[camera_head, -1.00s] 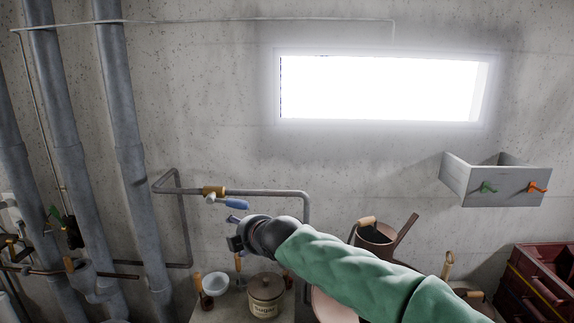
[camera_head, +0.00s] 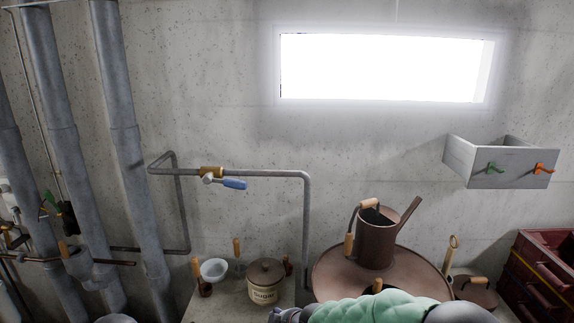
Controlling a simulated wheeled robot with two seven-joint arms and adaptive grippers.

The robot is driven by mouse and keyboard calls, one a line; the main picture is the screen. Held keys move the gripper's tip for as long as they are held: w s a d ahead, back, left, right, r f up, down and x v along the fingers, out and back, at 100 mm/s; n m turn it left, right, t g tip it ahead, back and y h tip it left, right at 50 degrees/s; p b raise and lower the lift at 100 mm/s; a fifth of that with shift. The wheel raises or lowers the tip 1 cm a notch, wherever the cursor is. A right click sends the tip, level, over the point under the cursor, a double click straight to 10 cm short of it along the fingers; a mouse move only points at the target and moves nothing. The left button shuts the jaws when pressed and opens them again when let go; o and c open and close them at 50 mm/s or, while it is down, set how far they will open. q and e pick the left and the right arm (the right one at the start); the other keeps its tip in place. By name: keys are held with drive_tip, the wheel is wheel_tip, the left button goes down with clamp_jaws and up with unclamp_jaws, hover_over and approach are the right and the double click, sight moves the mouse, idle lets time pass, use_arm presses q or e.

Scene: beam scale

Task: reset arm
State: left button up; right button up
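My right arm, in a green sleeve, lies along the bottom edge of the head view, reaching in from the lower right. Its dark grey end, at my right gripper (camera_head: 284,315), is cut off by the bottom edge, just below the sugar pot (camera_head: 265,284). Whether its fingers are open or shut does not show. My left gripper is not in view. No beam scale can be made out.
A brown watering can (camera_head: 375,241) stands on a round brown top (camera_head: 330,272). A white bowl (camera_head: 214,270) is beside the pot. A pipe with a blue-handled valve (camera_head: 233,184) runs along the wall. A grey box (camera_head: 500,168) and dark red crates (camera_head: 545,270) are right.

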drive_tip(key=s+d+f+m+g+b, duration=0.1)
drive_tip(key=s+d+f+m, duration=0.15)
drive_tip(key=s+f, duration=0.4)
drive_tip(key=s+d+f+m+g+b, duration=0.1)
drive_tip(key=s+d+f+m+b, duration=0.15)
drive_tip(key=f, duration=0.75)
drive_tip(key=s+d+f+m+g+b, duration=0.1)
drive_tip(key=s+d+f+m, duration=0.15)
drive_tip(key=s+f, duration=0.4)
drive_tip(key=s+d+f+m+g+b, duration=0.1)
drive_tip(key=s+d+f+m, duration=0.1)
drive_tip(key=s+f, duration=0.4)
drive_tip(key=s+d+f+m+g+h+b, duration=0.1)
drive_tip(key=s+d+f+m+b, duration=0.1)
drive_tip(key=s+f, duration=0.4)
drive_tip(key=s+d+m, duration=0.1)
drive_tip(key=s+m, duration=0.1)
drive_tip(key=s, duration=0.1)
drive_tip(key=shift+g, duration=0.3)
